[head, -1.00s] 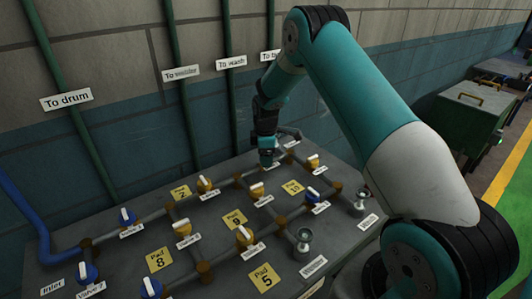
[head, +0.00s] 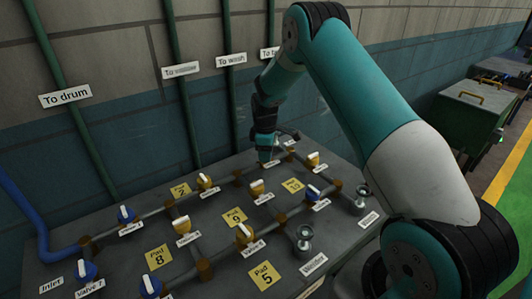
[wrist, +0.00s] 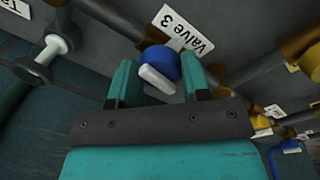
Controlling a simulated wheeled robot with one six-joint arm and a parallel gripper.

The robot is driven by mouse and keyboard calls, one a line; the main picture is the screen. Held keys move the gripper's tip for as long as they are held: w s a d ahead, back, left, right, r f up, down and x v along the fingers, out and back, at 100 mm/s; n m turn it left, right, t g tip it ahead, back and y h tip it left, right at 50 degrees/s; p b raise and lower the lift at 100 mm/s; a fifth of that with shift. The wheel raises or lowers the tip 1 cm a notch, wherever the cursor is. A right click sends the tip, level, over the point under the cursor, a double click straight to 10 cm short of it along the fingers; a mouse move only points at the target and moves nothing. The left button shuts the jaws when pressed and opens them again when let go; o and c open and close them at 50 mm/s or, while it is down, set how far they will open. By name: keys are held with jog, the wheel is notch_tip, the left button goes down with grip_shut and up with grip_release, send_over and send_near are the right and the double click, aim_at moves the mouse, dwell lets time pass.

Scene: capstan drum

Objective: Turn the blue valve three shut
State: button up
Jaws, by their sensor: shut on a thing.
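The blue valve three (wrist: 162,60) shows in the wrist view, a round blue knob with a white bar handle (wrist: 157,78), beside the label reading "Valve 3" (wrist: 187,30). My gripper (wrist: 160,80) has its teal fingers on either side of the knob and handle, shut on it. The white bar slants between the fingers. In the head view my gripper (head: 266,153) points down at the back of the bench, and the knob is hidden behind it.
Grey pipes link several other blue and yellow valves, such as a yellow one (head: 257,187) close in front of my gripper and another (head: 313,159) to its right. Yellow pad labels (head: 234,217) lie between them. Green pipes (head: 180,100) climb the wall behind.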

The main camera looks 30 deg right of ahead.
jog(key=m+b, duration=0.1)
jog(key=m, duration=0.7)
jog(key=shift+b, duration=0.35)
jog(key=m, duration=0.4)
jog(key=shift+w+a+g+b, duration=0.1)
jog(key=shift+g+b, duration=0.25)
jog(key=shift+g, duration=0.05)
jog(key=shift+m, duration=1.9)
jog(key=shift+r, duration=0.1)
jog(key=o, duration=0.9)
jog(key=shift+w+a+r+b, duration=0.1)
jog(key=shift+a+r+b, duration=0.2)
jog(key=shift+r, duration=2.6)
jog(key=shift+w+a+r+b, duration=0.15)
jog(key=shift+r+b, duration=0.3)
jog(key=shift+r, duration=2.4)
jog(key=shift+w+a+r+b, duration=0.15)
jog(key=shift+r+b, duration=0.2)
jog(key=shift+r, duration=2.55)
